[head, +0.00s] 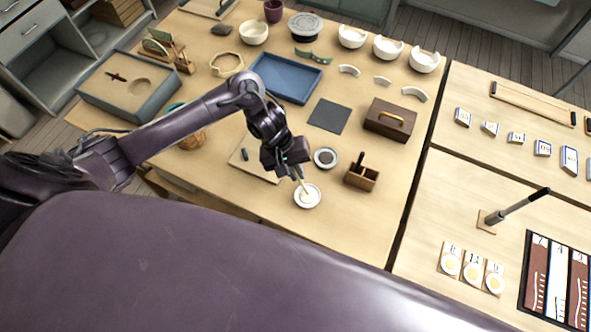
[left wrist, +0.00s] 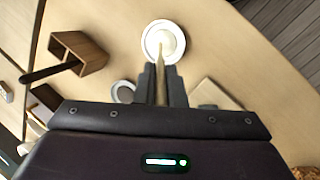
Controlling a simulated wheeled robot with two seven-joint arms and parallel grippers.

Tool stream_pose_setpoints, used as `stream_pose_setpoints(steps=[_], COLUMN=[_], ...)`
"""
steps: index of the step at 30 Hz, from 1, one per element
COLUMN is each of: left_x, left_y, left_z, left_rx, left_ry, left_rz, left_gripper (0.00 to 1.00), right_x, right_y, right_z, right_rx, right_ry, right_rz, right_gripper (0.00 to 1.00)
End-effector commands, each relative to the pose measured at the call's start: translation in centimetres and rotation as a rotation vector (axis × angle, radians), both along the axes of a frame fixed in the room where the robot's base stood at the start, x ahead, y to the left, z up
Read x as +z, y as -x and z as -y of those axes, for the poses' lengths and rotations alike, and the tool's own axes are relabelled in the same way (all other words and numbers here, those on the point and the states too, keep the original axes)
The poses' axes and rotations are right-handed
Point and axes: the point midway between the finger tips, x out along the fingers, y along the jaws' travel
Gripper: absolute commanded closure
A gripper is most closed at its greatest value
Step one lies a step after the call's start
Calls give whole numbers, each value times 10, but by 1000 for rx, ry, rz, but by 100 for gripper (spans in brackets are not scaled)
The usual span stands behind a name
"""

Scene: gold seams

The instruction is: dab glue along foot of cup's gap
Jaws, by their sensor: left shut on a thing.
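My left gripper (head: 298,172) is shut on a thin pale stick (left wrist: 160,84), which points down from between its fingers. The left gripper also shows in the left wrist view (left wrist: 162,88). The stick's tip is over or in a small white dish (head: 307,203) with cream-coloured content, likely the glue; the dish also shows in the left wrist view (left wrist: 151,42). Whether the tip touches the content I cannot tell. Three white cups with broken rims stand at the back: a left one (head: 351,38), a middle one (head: 387,50) and a right one (head: 424,63). My right gripper is not in view.
Several curved white shards (head: 382,81) lie in front of the cups. Close to my gripper are a small round dark-filled dish (head: 325,158), a wooden holder (head: 361,177) and a flat board (head: 247,163). A brown box (head: 390,120), dark mat (head: 329,116) and blue tray (head: 286,80) stand farther back.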

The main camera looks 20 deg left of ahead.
Motion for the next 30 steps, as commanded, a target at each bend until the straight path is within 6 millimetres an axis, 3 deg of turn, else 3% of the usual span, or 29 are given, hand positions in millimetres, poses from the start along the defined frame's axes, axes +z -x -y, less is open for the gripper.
stream_pose_setpoints(steps=[30], left_x=[-6], left_y=[0], left_z=[0], left_rx=[0], left_ry=[0], left_rz=[-1], left_gripper=[100], right_x=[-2], right_y=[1], right_z=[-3], right_rx=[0], right_ry=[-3], right_rz=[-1], right_gripper=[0])
